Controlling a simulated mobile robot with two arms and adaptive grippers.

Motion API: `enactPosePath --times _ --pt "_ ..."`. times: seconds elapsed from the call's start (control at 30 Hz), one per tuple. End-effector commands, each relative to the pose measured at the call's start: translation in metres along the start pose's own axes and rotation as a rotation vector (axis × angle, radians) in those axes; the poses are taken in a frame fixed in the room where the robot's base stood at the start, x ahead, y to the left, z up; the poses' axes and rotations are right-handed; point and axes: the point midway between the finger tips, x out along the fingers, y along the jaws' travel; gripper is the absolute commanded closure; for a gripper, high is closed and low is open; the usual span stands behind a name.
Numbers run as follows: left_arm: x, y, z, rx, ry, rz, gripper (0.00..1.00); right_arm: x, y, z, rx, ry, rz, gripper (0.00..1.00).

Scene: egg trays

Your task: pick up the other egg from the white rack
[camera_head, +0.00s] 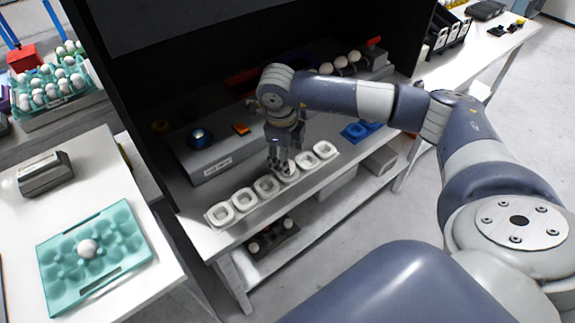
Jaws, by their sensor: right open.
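The white rack (258,204) is a row of several square cups along the front of the bench inside the dark cabinet. The cups to the left and right of my gripper look empty. My right gripper (282,169) is open and points down over a cup right of the rack's middle, with its fingertips close to it. The fingers and the small size hide what is in that cup, so I cannot tell an egg there. A white egg (87,248) sits in the teal tray (130,222) on the left table. My left gripper is not in view.
A grey box with a blue round thing (198,136) stands behind the rack. A blue item (357,131) lies right of the rack. A second teal tray full of eggs (47,101) stands at the far left. The cabinet's dark walls enclose the bench on its sides.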

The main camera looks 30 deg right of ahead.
Motion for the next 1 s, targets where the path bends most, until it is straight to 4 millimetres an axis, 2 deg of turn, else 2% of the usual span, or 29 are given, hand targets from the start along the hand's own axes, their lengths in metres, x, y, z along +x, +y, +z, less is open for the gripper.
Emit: enactPosePath --times 0.13,0.27,0.4,0.67,0.93,1.0 --pt "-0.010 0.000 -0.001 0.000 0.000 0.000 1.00 0.011 0.000 0.001 0.000 0.002 0.002 0.40" --pt "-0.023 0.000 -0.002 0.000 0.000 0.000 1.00 0.030 0.001 0.003 0.000 0.003 0.003 0.40" --pt "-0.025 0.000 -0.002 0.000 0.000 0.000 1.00 0.049 0.001 0.004 0.000 0.001 0.001 0.40" --pt "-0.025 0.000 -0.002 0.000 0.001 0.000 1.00 0.054 0.001 0.004 -0.001 -0.002 0.001 0.40" --pt "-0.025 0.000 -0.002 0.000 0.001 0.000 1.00 0.054 0.001 0.004 0.000 -0.002 0.001 0.69" --pt "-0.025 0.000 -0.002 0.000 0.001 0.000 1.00 0.054 0.001 0.004 0.000 -0.002 0.001 0.71"
